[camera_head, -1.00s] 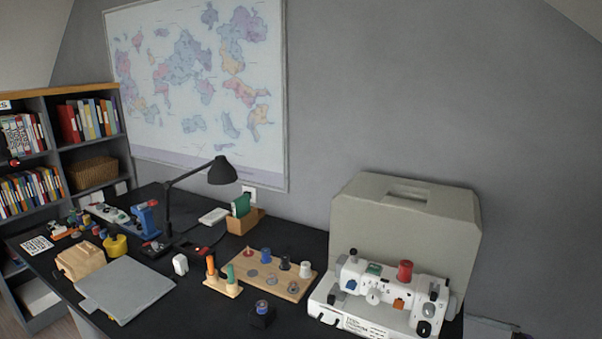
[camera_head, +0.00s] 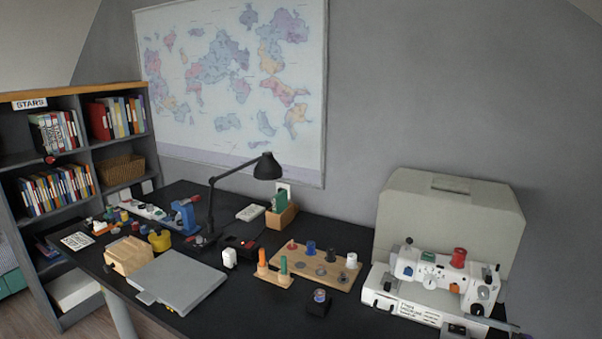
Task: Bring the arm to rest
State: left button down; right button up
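Neither of my arms nor either gripper shows clearly in the head view. The black desk (camera_head: 225,316) stands ahead of me against the grey wall. On its right a white sewing machine (camera_head: 430,280) with a red spool on top stands in front of its beige case (camera_head: 450,222). A wooden spool board (camera_head: 318,268) lies in the middle, with several spools on it. A small wooden stand (camera_head: 274,272) with an orange and a green peg is just left of it.
A grey flat case (camera_head: 180,282) and a wooden block (camera_head: 129,255) lie at the desk's front left. A black lamp (camera_head: 267,167) rises behind. A bookshelf (camera_head: 88,170) stands at the left. Bare desk shows along the front middle.

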jog(key=w+a+r+m+t+h+p, duration=0.25)
jog(key=r+m+t+h, duration=0.2)
jog(key=r, duration=0.35)
jog(key=w+a+r+m+t+h+p, duration=0.2)
jog(key=a+r+m+t+h, duration=0.1)
jog(key=r+m+h, duration=0.3)
jog(key=w+a+r+m+t+h+p, duration=0.25)
jog(key=r+m+h, duration=0.2)
jog(key=r, duration=0.45)
pick_arm(q)
notch_tip(320, 180, up, 15)
jog(key=w+p, duration=0.2)
jog(key=p, duration=0.4)
jog(key=shift+a+f+t, duration=0.2)
jog(key=shift+a+t, duration=0.05)
jog(key=shift+t, duration=0.05)
pick_arm(e)
jog(key=s+a+f+m+g, duration=0.3)
jog(key=s+a+f+g, duration=0.1)
jog(key=s, duration=0.6)
jog(key=s+a+f+m+g, duration=0.3)
jog(key=s+a+f+g, duration=0.2)
jog(key=s, duration=0.5)
jog(key=s+a+f+m+g, duration=0.3)
jog(key=s+a+f+g, duration=0.2)
jog(key=s+a+f, duration=0.3)
jog(key=shift+s+a+f, duration=0.25)
jog(key=shift+s+f, duration=0.55)
jog(key=shift+s, duration=0.45)
jog(key=shift+c, duration=0.2)
